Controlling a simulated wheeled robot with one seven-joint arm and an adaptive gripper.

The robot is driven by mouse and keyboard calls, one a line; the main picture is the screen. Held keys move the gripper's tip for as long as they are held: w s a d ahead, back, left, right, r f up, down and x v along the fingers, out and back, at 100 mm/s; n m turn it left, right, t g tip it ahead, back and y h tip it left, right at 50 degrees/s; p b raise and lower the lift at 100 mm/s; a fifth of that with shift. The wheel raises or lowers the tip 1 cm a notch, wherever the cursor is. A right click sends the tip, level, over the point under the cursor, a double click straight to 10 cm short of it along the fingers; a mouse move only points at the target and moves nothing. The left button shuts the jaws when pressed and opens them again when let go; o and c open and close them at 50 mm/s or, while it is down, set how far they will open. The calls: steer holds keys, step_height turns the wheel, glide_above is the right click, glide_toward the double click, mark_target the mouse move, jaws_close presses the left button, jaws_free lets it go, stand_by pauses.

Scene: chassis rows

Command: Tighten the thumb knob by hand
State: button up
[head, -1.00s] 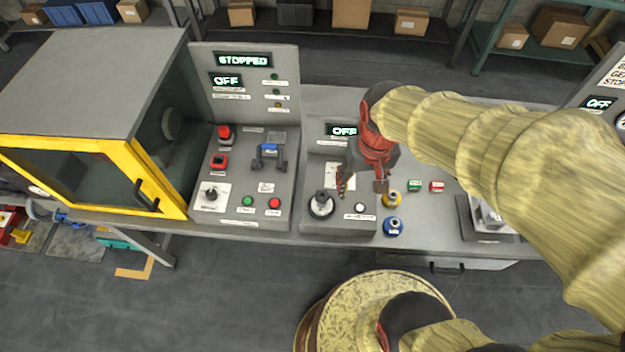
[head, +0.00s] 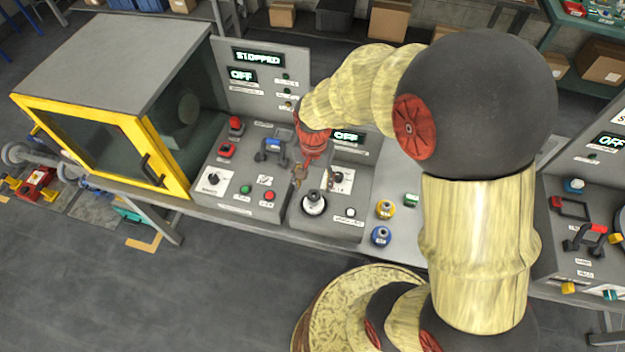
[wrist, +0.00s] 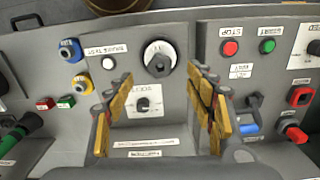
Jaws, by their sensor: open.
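A black knob on a white round disc (head: 314,202), which looks like the thumb knob, sits at the front of the middle grey control box. In the wrist view the knob (wrist: 158,62) shows upright in the picture, just beyond the fingertips. My gripper (head: 314,177) is open and empty above this box, behind the knob in the head view. In the wrist view its two fingers (wrist: 160,80) stand wide apart, one on each side, with a small black selector on a white plate (wrist: 143,102) between them. Nothing touches the knob that I can see.
A blue button (head: 381,236) and a yellow one (head: 385,209) stand right of the box. A yellow-framed enclosure (head: 100,145) stands far left. The display reads OFF.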

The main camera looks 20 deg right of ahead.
mark_target(312, 192)
steer(key=shift+f+b, duration=0.5)
steer(key=shift+f, duration=3.05)
steer(key=shift+c, duration=0.3)
steer(key=c, duration=1.1)
steer(key=o, duration=0.5)
steer(key=c, duration=0.5)
steer(key=m, duration=0.5)
steer(key=shift+w+a+m+p, duration=0.1)
steer(key=shift+m+p, duration=0.2)
steer(key=shift+p, duration=0.05)
steer(key=m, duration=0.5)
steer(key=shift+w+m+p, duration=0.2)
steer(key=shift+m+p, duration=0.1)
steer(key=shift+m, duration=0.1)
